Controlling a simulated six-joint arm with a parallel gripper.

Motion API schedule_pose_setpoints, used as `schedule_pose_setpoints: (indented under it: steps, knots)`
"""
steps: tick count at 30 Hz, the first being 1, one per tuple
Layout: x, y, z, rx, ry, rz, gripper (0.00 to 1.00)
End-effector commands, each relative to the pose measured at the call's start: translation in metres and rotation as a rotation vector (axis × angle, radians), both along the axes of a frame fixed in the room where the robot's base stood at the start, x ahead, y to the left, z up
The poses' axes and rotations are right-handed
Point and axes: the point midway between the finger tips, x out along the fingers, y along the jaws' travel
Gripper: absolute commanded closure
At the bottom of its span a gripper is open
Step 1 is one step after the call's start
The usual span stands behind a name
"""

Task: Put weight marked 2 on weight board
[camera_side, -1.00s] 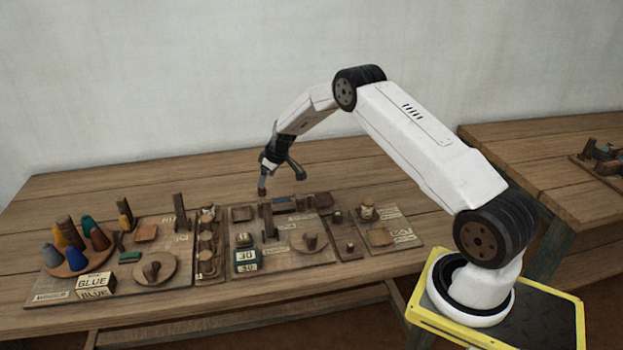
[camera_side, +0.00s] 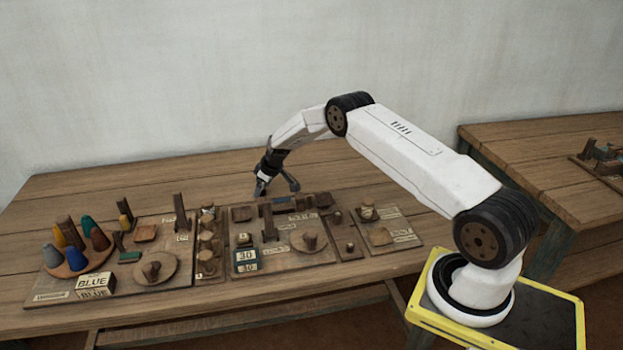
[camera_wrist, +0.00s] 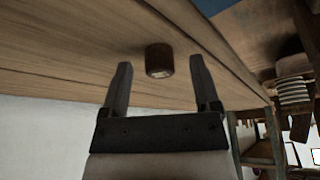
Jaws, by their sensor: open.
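A short dark brown cylinder (camera_wrist: 159,61) stands on the bare wooden table in the wrist view; it looks like a weight, but no number on it is readable. My gripper (camera_wrist: 161,68) is open, with one finger on each side of the cylinder and visible gaps. In the side view my gripper (camera_side: 260,190) is low over the table behind the boards and mostly hides the cylinder. A narrow board (camera_side: 209,277) with several round weight-like pieces lies between two larger boards; I cannot read its markings well.
The left board (camera_side: 125,284) carries coloured cones and a BLUE block (camera_side: 96,281). The middle board (camera_side: 285,264) has an upright post, a round disc and a 30 block (camera_side: 246,257). Bare table lies behind them.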

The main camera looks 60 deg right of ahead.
Motion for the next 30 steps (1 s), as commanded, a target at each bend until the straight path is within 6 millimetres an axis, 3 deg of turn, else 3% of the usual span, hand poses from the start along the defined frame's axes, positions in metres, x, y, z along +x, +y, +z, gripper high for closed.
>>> schedule_pose_setpoints:
  steps: [14, 15, 22, 30]
  knots:
    - [0.0001, -0.0001, -0.0002, 0.0, 0.0, 0.0, 0.21]
    - [0.0001, -0.0001, -0.0002, 0.0, 0.0, 0.0, 0.24]
    - [0.0001, -0.0001, -0.0001, 0.0, 0.0, 0.0, 0.97]
    - [0.0003, -0.0003, 0.0003, -0.001, -0.001, 0.0, 1.0]
